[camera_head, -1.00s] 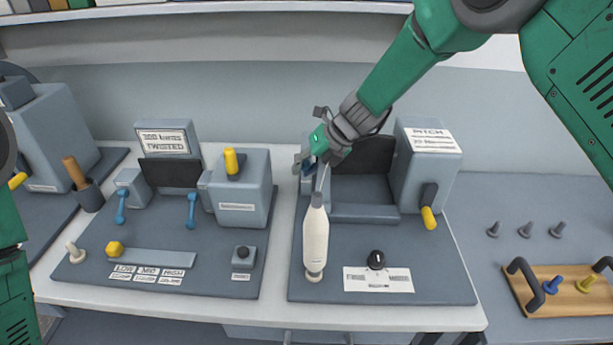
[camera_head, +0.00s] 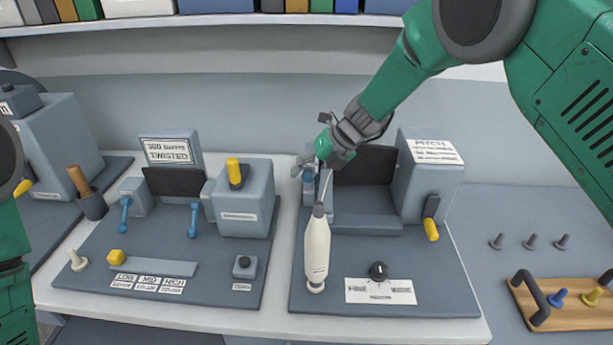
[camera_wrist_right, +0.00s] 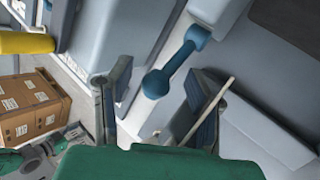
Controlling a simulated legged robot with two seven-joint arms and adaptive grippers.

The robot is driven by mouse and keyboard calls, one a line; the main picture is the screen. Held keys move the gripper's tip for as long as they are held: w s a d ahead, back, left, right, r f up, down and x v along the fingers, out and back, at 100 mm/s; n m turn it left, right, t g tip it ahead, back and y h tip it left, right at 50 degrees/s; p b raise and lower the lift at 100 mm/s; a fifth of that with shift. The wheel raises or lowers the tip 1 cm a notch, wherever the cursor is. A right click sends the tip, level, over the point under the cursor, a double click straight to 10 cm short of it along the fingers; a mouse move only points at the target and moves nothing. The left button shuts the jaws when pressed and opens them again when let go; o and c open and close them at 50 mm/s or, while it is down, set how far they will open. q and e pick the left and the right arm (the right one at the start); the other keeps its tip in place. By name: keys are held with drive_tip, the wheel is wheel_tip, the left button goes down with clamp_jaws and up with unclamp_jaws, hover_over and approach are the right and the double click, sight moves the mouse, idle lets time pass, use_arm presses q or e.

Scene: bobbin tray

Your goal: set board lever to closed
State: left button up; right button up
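My right gripper (camera_head: 312,163) is at the upper left of the right-hand board (camera_head: 450,285), beside a small grey block. It is open in the right wrist view (camera_wrist_right: 158,100), with its two fingers apart. A blue lever (camera_wrist_right: 174,67) with rounded ends lies just beyond and between the fingertips in that view; no contact shows. In the head view a bit of this blue lever (camera_head: 308,176) shows below the gripper, mostly hidden by it. No label names it as the board lever. My left gripper is out of view.
A white bobbin (camera_head: 317,250) stands upright just below the right gripper, with a thin pale rod above it. A yellow-handled lever (camera_head: 431,228) and black knob (camera_head: 378,271) are to the right. The left board carries two blue levers (camera_head: 194,218) (camera_head: 125,214).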

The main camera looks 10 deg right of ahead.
drive_tip(key=v, duration=1.1)
drive_tip(key=shift+d+r, duration=0.3)
drive_tip(key=shift+s, duration=0.1)
